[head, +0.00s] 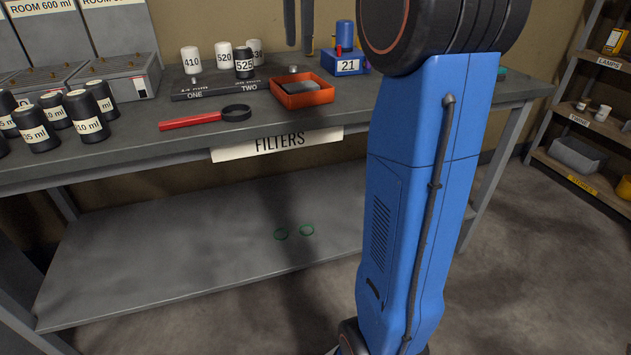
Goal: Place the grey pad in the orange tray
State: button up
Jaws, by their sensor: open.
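The orange tray (305,101) stands on the grey workbench, right of the middle of its top. A flat grey piece, which looks like the grey pad (303,97), lies inside the tray, within its walls; its lower edges are hidden by the front wall. My gripper (300,46) shows at the top edge as two dark fingers pointing down, parted and with nothing between them. It is above and behind the tray in the picture, apart from the pad. The upper part of my gripper is out of frame.
Several numbered bottles (224,55) stand behind. A blue box marked 21 (346,64) is at back right. Dark bottles (86,116) crowd the left. My blue arm hides the bench's right part.

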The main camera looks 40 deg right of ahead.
jog(key=s+a+f+n+t, duration=0.1)
jog(key=s+a+f+n, duration=0.4)
jog(key=s+f, duration=0.4)
jog(key=s+a+f+n+t, duration=0.2)
jog(key=s+a+f+n, duration=0.3)
jog(key=s+f, duration=0.5)
jog(key=s+a+f+n+t, duration=0.1)
jog(key=s+a+f+n, duration=0.4)
jog(key=s+f+n, duration=0.4)
jog(key=shift+s+f+t, duration=0.3)
jog(key=shift+s+f, duration=0.4)
jog(key=shift+f, duration=0.2)
